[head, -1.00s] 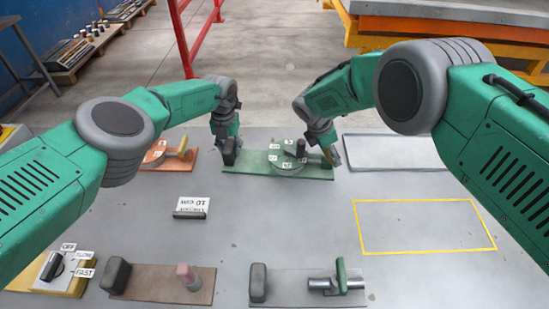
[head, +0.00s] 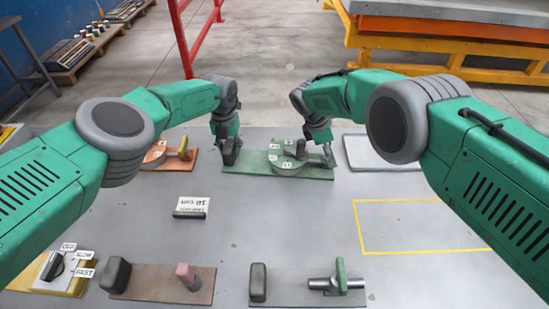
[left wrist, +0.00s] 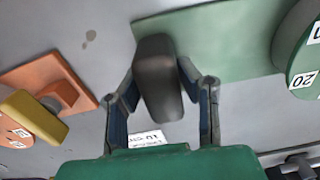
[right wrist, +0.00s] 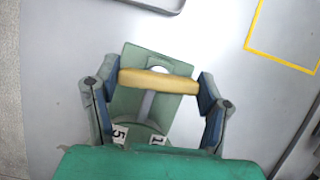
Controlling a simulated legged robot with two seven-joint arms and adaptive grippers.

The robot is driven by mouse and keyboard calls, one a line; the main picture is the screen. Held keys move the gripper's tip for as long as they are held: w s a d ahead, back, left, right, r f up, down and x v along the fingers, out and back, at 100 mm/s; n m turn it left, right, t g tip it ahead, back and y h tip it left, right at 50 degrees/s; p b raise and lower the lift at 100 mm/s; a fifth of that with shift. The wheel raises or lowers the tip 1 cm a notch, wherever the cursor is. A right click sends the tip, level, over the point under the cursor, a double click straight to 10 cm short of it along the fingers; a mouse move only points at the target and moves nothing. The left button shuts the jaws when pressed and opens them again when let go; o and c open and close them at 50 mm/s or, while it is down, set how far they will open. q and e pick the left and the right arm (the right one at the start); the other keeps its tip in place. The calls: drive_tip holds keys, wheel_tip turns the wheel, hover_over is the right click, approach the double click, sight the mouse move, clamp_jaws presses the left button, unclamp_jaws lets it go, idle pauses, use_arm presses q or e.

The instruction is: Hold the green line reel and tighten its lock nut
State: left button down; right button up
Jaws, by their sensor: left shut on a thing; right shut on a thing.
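The green line reel (head: 287,168), a round disc with white number labels, sits on a green board (head: 250,170) at the far middle of the table. My left gripper (head: 229,157) is shut on the dark upright grip block (left wrist: 158,80) at the board's left end. My right gripper (head: 328,158) is at the board's right end, its fingers at both ends of a yellow bar (right wrist: 158,82). A grey stem (right wrist: 147,104) runs from the bar toward the reel. The lock nut cannot be told apart clearly. In the head view the right gripper hides the yellow bar.
An orange board (head: 160,163) with a yellow handle lies left of my left gripper. A small label block (head: 190,207), a brown board (head: 150,283) and a grey board (head: 300,288) lie nearer. A grey tray (head: 385,155) and a yellow-outlined free area (head: 420,226) are at right.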

use_arm(q)
drive_tip(key=shift+w+a, duration=0.1)
drive_tip(key=shift+a, duration=0.4)
use_arm(e)
drive_tip(key=shift+d+f, duration=0.15)
drive_tip(key=shift+d, duration=0.2)
drive_tip(key=o, duration=1)
drive_tip(key=shift+o, duration=0.8)
use_arm(q)
drive_tip(key=shift+d+f, duration=0.1)
drive_tip(key=shift+d, duration=0.15)
use_arm(e)
drive_tip(key=shift+w+a, duration=0.1)
drive_tip(key=shift+a, duration=0.1)
use_arm(q)
drive_tip(key=shift+d, duration=0.1)
use_arm(e)
drive_tip(key=shift+a+r, duration=0.25)
drive_tip(key=shift+r, duration=0.2)
drive_tip(key=v, duration=1.1)
drive_tip(key=shift+w+f, duration=0.1)
use_arm(q)
drive_tip(key=c, duration=1.1)
unclamp_jaws()
drive_tip(key=shift+o, duration=0.2)
